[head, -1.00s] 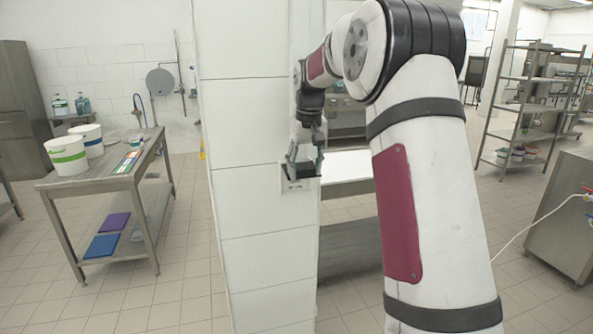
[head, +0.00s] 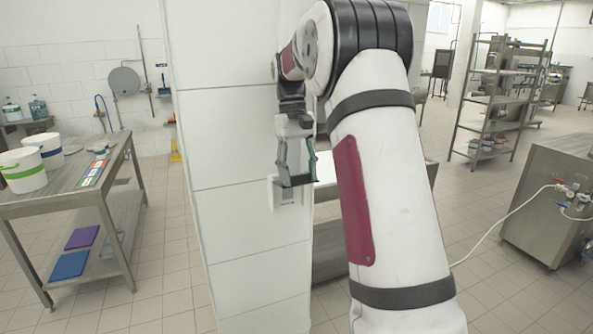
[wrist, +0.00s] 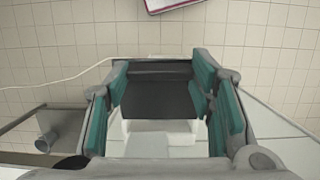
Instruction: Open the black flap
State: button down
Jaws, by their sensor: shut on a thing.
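The black flap (head: 298,181) shows as a dark edge at the upper part of a small white wall box (head: 286,199) on the tiled pillar. In the wrist view the flap (wrist: 160,98) is a dark panel between the teal finger pads, with the white box below it. My gripper (head: 297,174) points down at the box, and its fingers are shut on the flap, one at each side. It also shows in the wrist view (wrist: 160,82). The flap appears to stand out from the box; its exact angle is hard to tell.
The white tiled pillar (head: 240,160) stands directly beside my arm. A steel table (head: 85,185) with white buckets is at the left. A steel shelf rack (head: 495,100) and a steel cabinet (head: 555,205) are at the right. Tiled floor lies open between.

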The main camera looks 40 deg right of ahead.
jog(key=shift+f, duration=0.15)
jog(key=c, duration=0.7)
grip_release()
jog(key=shift+w, duration=0.1)
jog(key=v, duration=0.3)
jog(key=s+v, duration=0.1)
jog(key=v, duration=0.2)
jog(key=s+v, duration=0.1)
jog(key=v, duration=0.2)
jog(key=shift+a+r, duration=0.3)
jog(key=shift+r, duration=0.35)
